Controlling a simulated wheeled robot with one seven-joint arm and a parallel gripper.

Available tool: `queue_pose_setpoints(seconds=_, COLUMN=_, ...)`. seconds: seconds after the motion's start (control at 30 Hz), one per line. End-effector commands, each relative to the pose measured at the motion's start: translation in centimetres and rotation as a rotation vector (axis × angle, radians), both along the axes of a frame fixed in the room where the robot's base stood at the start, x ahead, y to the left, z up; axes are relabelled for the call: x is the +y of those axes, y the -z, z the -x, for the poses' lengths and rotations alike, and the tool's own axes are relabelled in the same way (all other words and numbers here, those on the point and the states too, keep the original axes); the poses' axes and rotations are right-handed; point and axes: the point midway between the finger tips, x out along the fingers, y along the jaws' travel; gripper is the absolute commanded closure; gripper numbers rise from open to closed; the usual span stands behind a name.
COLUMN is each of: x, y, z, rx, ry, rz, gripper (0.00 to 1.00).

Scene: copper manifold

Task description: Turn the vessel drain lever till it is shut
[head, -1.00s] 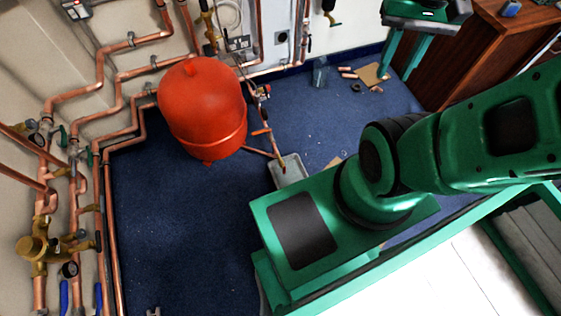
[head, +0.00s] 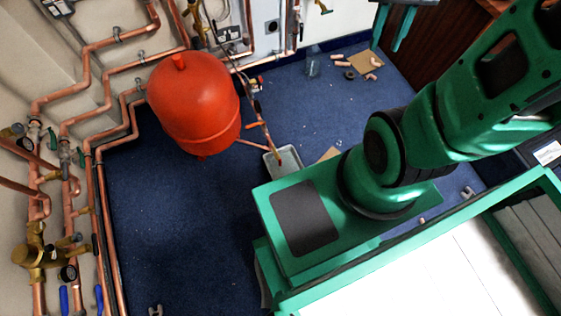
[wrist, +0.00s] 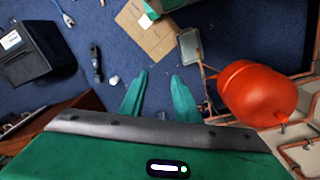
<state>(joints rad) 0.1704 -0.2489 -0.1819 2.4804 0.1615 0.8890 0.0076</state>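The red vessel (head: 195,105) stands on the blue carpet at the left of the head view; it also shows at the right of the wrist view (wrist: 258,92). Beside it, a thin copper drain pipe (head: 268,138) slants down to a grey tray (head: 284,162). A small reddish bar (head: 254,125) crosses this pipe and looks like the drain lever; its exact angle is hard to tell. My gripper (wrist: 160,78) is open and empty, its two green fingers apart. In the head view its fingers (head: 393,28) are at the top edge, well right of the vessel and pipe.
Copper pipes with brass valves (head: 38,252) run along the left wall. Cardboard (head: 366,63) and pipe offcuts lie on the carpet at the back. A wooden cabinet (head: 440,45) stands at the back right. The carpet (head: 180,215) before the vessel is clear.

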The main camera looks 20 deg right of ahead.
Motion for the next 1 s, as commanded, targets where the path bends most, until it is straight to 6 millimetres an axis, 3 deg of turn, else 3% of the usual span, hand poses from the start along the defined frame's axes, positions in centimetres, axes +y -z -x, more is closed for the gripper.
queue_pose_setpoints(seconds=0.2, x=-0.4, y=4.2, z=-6.7, rx=0.020, ry=-0.071, rz=0.037, gripper=0.71)
queue_pose_setpoints(seconds=0.47, x=0.4, y=11.0, z=-13.9, rx=0.024, ry=-0.155, rz=0.064, gripper=0.71)
queue_pose_setpoints(seconds=0.7, x=2.2, y=19.0, z=-19.1, rx=0.024, ry=-0.236, rz=0.070, gripper=0.71)
queue_pose_setpoints(seconds=1.0, x=5.8, y=30.8, z=-23.1, rx=0.019, ry=-0.327, rz=0.055, gripper=0.71)
